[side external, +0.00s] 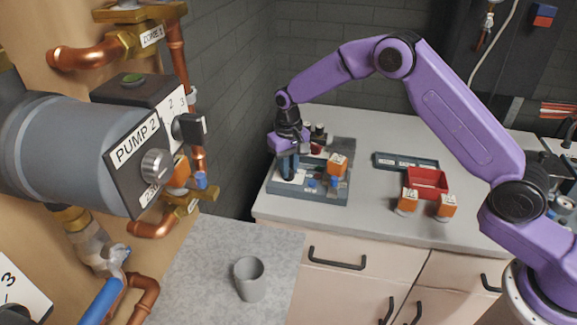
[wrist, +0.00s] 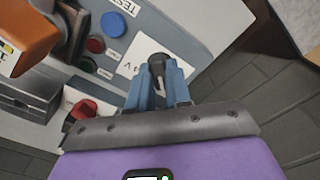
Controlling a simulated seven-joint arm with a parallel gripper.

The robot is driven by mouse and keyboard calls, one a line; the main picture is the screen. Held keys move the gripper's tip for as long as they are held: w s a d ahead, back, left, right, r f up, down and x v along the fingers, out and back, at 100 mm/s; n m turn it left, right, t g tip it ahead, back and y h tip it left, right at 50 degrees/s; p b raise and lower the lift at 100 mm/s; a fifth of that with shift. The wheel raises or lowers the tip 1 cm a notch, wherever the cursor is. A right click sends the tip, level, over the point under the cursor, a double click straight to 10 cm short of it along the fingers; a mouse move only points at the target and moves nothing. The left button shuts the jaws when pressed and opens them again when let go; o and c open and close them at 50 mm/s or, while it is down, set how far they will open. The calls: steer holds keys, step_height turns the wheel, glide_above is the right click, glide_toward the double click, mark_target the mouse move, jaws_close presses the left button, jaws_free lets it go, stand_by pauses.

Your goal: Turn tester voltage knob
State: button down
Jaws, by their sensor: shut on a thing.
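The tester (side external: 310,185) is a grey box with a sloped panel, standing on the counter at the far left. In the wrist view its panel (wrist: 130,25) carries a TEST label. The black voltage knob (wrist: 157,62) sits on a white plate marked V. My gripper (wrist: 160,82), with blue fingers, is shut on this knob from both sides; the fingers hide part of it. In the side view my gripper (side external: 288,165) is down at the tester's left part, and the knob is hidden there.
An orange block (side external: 337,165) sits on the tester. A red bin (side external: 427,182) and orange blocks (side external: 446,206) stand right. A grey cup (side external: 249,279) is in front.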

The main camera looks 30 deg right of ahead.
steer(key=c, duration=1.1)
jaws_free()
steer(key=shift+o, duration=0.2)
step_height(320, 180, up, 18)
steer(key=shift+f, duration=0.25)
steer(key=s+r+n, duration=0.1)
steer(key=s+n, duration=0.6)
steer(key=s, duration=1.4)
steer(key=s+d+f+n, duration=0.2)
steer(key=s+d, duration=0.3)
steer(key=s, duration=0.5)
steer(key=s+d+f+n, duration=0.2)
steer(key=s+d, duration=0.4)
steer(key=s, duration=0.4)
steer(key=shift+s+d+f+n, duration=0.25)
steer(key=shift+s+n, duration=0.05)
steer(key=shift+n, duration=0.4)
